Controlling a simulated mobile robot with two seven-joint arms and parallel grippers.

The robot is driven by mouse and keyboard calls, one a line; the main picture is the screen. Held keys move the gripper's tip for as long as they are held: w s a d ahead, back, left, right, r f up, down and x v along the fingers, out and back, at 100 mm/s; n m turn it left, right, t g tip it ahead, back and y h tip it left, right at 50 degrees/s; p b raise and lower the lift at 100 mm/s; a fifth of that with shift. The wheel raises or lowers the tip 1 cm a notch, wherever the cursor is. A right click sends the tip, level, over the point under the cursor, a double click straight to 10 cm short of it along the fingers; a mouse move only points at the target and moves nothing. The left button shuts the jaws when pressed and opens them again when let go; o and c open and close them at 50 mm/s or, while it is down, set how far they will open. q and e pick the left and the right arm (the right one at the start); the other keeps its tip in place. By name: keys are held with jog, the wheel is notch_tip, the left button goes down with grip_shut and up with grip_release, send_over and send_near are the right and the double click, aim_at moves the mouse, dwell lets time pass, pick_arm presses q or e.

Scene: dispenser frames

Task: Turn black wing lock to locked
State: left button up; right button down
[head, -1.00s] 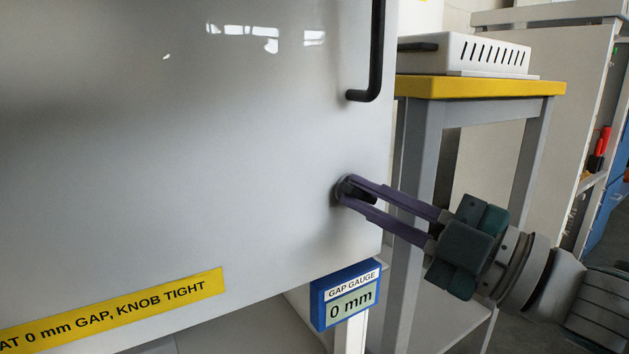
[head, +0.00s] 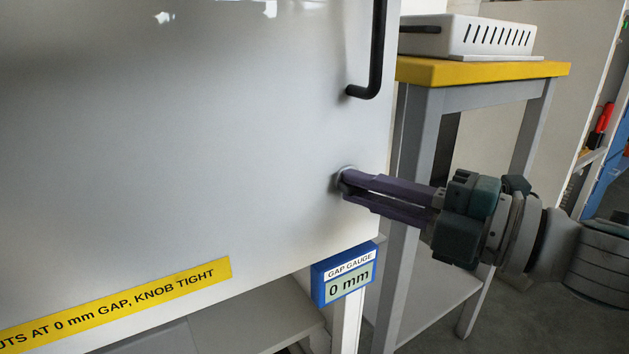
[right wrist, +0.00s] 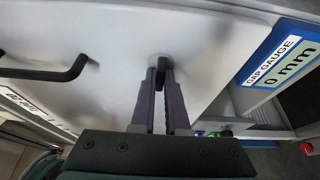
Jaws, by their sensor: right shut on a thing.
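The black wing lock (right wrist: 162,63) shows in the right wrist view between my right fingertips, on the pale door panel (head: 190,150). In the head view the fingers hide most of it, and only its round base at the door shows. My right gripper (head: 346,184) is shut on the wing lock, reaching in from the right near the door's right edge; it also shows in the right wrist view (right wrist: 162,75). The blue gap gauge (head: 345,274) below reads 0 mm. My left gripper is not in view.
A black bar handle (head: 374,60) sticks out of the door above the lock. A yellow label strip (head: 120,305) runs along the door's lower edge. A yellow-topped stand (head: 485,72) with a white vented box (head: 470,37) stands close on the right.

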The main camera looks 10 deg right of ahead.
dwell(0.3)
jog(key=c, duration=0.9)
grip_release()
jog(key=p+v, duration=0.1)
jog(key=v, duration=0.9)
